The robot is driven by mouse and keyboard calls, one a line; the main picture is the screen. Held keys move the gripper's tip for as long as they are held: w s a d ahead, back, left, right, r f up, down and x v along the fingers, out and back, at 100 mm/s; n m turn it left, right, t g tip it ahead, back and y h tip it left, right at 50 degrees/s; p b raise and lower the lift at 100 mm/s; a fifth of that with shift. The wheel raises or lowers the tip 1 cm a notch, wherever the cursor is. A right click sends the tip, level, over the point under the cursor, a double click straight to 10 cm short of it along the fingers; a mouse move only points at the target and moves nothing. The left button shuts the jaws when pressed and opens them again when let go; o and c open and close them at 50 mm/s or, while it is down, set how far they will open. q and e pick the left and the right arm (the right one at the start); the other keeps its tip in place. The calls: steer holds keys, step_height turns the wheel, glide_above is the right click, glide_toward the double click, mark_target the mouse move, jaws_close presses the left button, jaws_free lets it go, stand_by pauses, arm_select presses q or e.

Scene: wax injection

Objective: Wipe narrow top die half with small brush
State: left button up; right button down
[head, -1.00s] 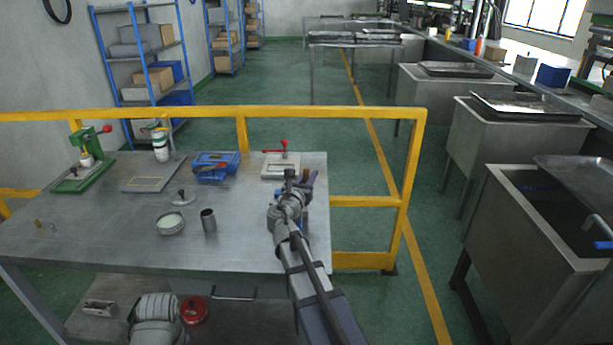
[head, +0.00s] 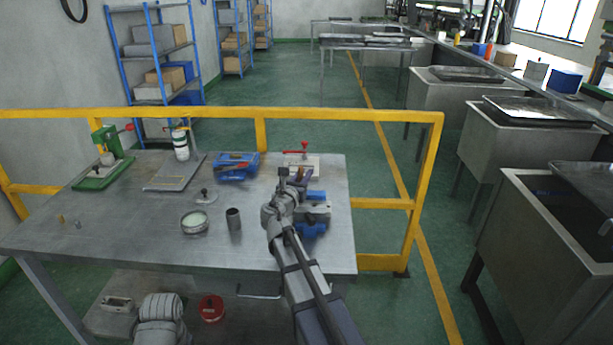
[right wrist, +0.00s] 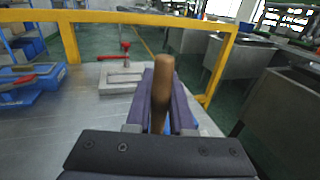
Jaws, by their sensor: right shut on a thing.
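My right gripper (head: 290,177) is above the right part of the metal table (head: 120,225). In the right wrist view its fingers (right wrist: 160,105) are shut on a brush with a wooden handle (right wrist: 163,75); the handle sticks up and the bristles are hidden. A metal piece (head: 318,209) sits among blue vise-like parts (head: 313,229) just right of the gripper, partly behind my arm. I cannot tell whether it is the narrow top die half. A grey fixture with a red-handled clamp (head: 303,161) stands behind the gripper. My left gripper is not in view.
A blue bin with tools (head: 237,165), a round dish (head: 194,222), a dark cup (head: 233,219) and a green press (head: 103,172) stand on the table. A yellow rail (head: 200,113) runs behind it. The table's front left is mostly clear.

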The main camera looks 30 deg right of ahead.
step_height(320, 180, up, 7)
steer(key=p, duration=0.6)
steer(key=shift+d+r, duration=0.2)
steer(key=shift+s, duration=0.1)
stand_by(0.4)
steer(key=shift+f, duration=0.1)
